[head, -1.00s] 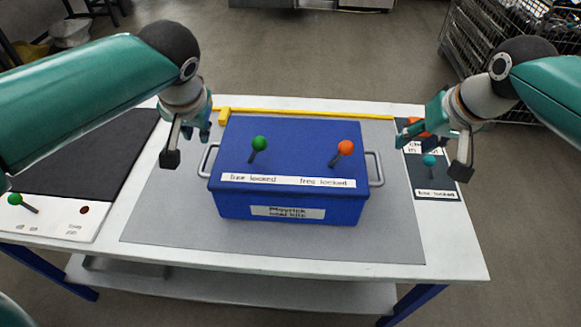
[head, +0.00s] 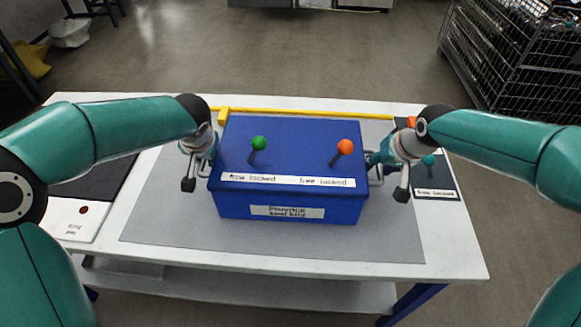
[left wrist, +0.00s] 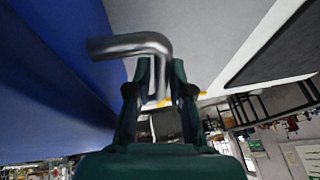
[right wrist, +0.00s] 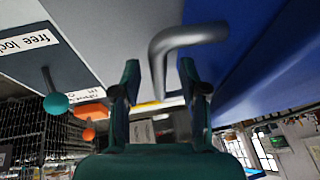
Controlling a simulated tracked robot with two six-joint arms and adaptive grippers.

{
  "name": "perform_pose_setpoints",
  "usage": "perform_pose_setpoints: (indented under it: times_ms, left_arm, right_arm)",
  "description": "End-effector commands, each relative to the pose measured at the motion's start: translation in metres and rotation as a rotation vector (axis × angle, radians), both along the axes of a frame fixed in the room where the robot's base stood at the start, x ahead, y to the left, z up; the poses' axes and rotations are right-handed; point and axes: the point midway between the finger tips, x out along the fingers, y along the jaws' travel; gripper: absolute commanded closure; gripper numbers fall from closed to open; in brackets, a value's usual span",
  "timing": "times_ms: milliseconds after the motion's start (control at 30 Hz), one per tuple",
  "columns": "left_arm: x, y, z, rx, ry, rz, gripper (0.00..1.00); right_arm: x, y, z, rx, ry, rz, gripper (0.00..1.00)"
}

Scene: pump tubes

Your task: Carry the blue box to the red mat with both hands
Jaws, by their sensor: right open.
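The blue box (head: 290,208) sits on a grey mat (head: 270,243) on the white table, with metal side handles. Its lid has a green-knobbed lever (head: 258,145) and an orange-knobbed lever (head: 344,148). My left gripper (left wrist: 160,68) is at the left handle (left wrist: 128,45), its fingers close on either side of the bar; whether they clamp it, I cannot tell. My right gripper (right wrist: 158,72) is open, with the right handle (right wrist: 185,38) between its fingers. In the head view my wrists partly hide both handles. I see no red mat.
A yellow strip (head: 310,113) runs along the table's back. A dark panel with a white control strip (head: 75,222) lies left. A labelled panel with a teal-knobbed lever (head: 436,193) lies right. A wire rack (head: 515,60) stands behind right. Grey mat in front is clear.

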Motion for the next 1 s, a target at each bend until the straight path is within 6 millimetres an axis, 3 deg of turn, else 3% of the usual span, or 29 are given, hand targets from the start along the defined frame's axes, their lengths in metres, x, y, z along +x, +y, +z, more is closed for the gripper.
perform_pose_setpoints:
  times_ms: [367,533,667,1000]
  left_arm:
    - [0.0023,0.0016,-0.0053,0.001,0.000,0.000,0.79]
    - [0.0022,0.0015,-0.0051,0.001,0.000,0.000,1.00]
    - [0.0022,0.0013,-0.0050,0.000,0.000,0.000,1.00]
    - [0.0023,0.0010,-0.0048,0.000,0.000,0.000,1.00]
  right_arm:
    - [0.0023,0.0008,-0.0051,0.000,0.000,0.000,0.57]
    - [0.0023,0.0007,-0.0050,0.000,0.000,0.000,0.80]
    - [0.0022,0.0007,-0.0049,0.000,0.000,0.000,1.00]
    - [0.0022,0.0005,-0.0047,0.000,-0.001,0.000,1.00]
